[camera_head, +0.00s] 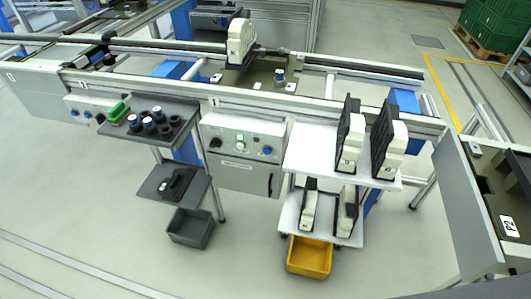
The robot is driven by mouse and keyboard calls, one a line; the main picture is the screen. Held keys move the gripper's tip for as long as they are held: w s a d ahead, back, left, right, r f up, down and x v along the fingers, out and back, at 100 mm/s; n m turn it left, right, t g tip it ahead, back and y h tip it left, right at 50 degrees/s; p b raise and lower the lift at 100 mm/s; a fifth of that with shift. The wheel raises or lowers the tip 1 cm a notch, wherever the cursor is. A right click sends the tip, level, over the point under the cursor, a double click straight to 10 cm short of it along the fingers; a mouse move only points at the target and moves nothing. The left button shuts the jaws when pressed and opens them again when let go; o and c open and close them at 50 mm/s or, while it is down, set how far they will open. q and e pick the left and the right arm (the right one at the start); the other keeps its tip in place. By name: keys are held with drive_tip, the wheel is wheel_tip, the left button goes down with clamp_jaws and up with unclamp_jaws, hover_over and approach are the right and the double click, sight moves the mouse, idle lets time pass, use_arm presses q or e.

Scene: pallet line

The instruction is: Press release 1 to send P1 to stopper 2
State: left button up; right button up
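A dark pallet (262,76) sits on the conveyor behind the middle control box; its label is too small to read. It carries a black-and-white housing (241,42) and a small blue-topped part (279,77). The middle control box (225,127) has a lit green button (240,135), a black knob (215,142) and a blue button (266,151). A second control panel (72,104) with blue buttons is at the left. I cannot read which button is release 1. A pallet marked P2 (507,227) is at the right edge. Neither of my grippers is in view.
A grey shelf (181,108) with several blue-and-black parts stands front left, above a grey bin (191,228). White shelves (318,139) with several housings stand right of the middle box, above a yellow bin (310,256). The floor in front is clear.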

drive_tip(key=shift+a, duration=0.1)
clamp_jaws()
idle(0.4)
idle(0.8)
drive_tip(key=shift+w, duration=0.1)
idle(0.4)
